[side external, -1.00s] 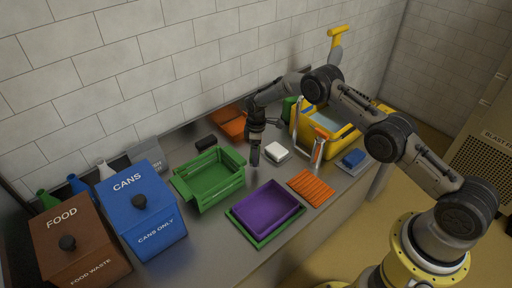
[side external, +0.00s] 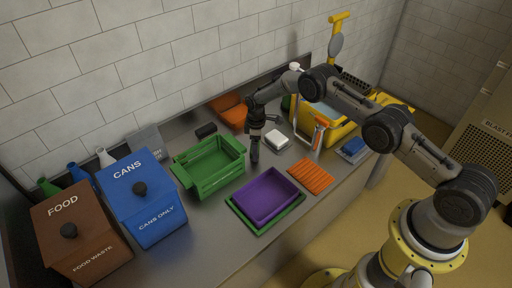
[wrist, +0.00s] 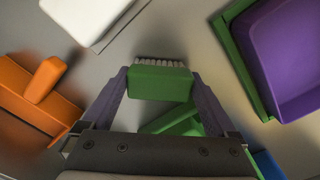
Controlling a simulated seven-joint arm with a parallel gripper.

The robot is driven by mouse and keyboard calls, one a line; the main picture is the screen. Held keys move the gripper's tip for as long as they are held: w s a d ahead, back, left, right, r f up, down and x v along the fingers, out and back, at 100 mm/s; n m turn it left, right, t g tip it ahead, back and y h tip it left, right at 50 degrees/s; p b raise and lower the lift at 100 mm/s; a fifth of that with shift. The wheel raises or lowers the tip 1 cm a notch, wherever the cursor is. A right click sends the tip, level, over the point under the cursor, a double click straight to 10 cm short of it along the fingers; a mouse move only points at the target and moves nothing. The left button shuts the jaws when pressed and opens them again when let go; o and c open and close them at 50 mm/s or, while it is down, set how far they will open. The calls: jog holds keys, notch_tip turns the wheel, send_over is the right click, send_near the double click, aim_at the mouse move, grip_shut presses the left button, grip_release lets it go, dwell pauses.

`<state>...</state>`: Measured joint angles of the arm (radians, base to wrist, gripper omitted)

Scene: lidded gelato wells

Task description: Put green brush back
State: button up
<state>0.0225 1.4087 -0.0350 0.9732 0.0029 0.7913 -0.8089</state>
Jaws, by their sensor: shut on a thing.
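My gripper (side external: 255,158) points down between the green crate and the white block, above the steel counter. In the wrist view my gripper (wrist: 158,88) is shut on the green brush (wrist: 160,82), a green block with pale bristles along its far edge. More green shows just below it between the fingers; I cannot tell if it is handle or crate. In the side view I cannot make out the brush at the fingertips.
The green crate (side external: 182,180) stands left of my gripper, the purple tub (side external: 268,200) in front and the white block (side external: 277,139) to the right. An orange tray (side external: 231,107) is behind. An orange ribbed mat (side external: 311,176) and yellow bin (side external: 345,133) are at right.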

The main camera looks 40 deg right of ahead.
jog(key=shift+f, duration=0.35)
jog(key=o, duration=1.4)
jog(key=shift+r, duration=4)
